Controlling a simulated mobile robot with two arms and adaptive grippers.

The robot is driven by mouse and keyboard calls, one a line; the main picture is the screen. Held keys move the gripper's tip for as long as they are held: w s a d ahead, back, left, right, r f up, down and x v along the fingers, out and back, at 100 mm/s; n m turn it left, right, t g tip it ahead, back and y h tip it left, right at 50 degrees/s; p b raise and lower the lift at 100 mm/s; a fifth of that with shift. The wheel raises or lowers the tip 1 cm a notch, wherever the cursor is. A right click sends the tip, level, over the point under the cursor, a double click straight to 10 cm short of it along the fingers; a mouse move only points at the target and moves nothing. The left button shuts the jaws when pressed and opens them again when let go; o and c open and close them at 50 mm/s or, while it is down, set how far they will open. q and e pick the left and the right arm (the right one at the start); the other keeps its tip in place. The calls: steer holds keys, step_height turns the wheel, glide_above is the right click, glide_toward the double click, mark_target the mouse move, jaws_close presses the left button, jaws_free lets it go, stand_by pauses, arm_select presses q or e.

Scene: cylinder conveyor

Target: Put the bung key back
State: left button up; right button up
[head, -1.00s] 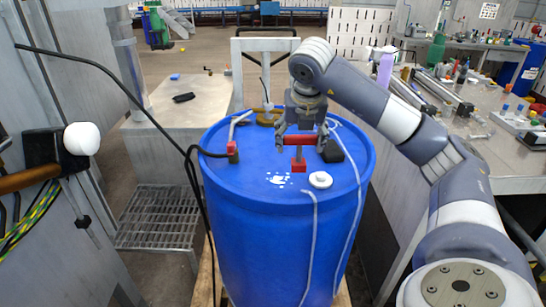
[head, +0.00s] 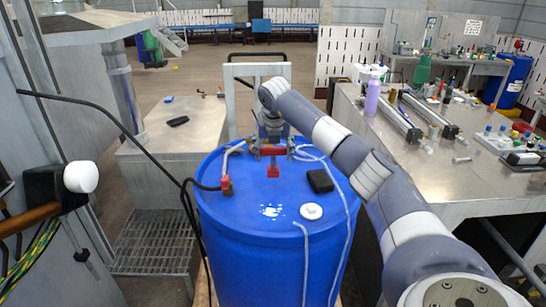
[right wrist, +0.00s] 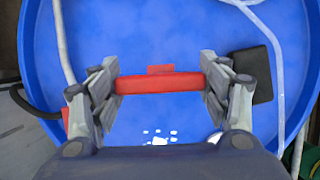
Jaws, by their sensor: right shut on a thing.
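The bung key (head: 273,171) is red, with a crossbar handle on top and a red block at its lower end. My right gripper (head: 272,151) is shut on the crossbar, which also shows between the fingers in the right wrist view (right wrist: 160,83). It holds the key upright over the back part of the blue drum's top (head: 240,215). I cannot tell whether the key's lower end touches the drum. A white round bung cap (head: 311,211) sits on the drum top, in front and to the right of the key. My left gripper is not in view.
A black block (head: 320,181) lies on the drum top, right of the key. A red-ended pipe with a black hose (head: 226,184) stands at the left, and a clear tube runs along the right. A metal workbench (head: 440,175) with tools stands at right.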

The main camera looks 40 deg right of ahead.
mark_target(273, 157)
steer(key=shift+f+p, duration=0.95)
steer(key=shift+f, duration=0.75)
steer(key=shift+f, duration=0.1)
steer(key=shift+f, duration=0.15)
steer(key=o, duration=1.4)
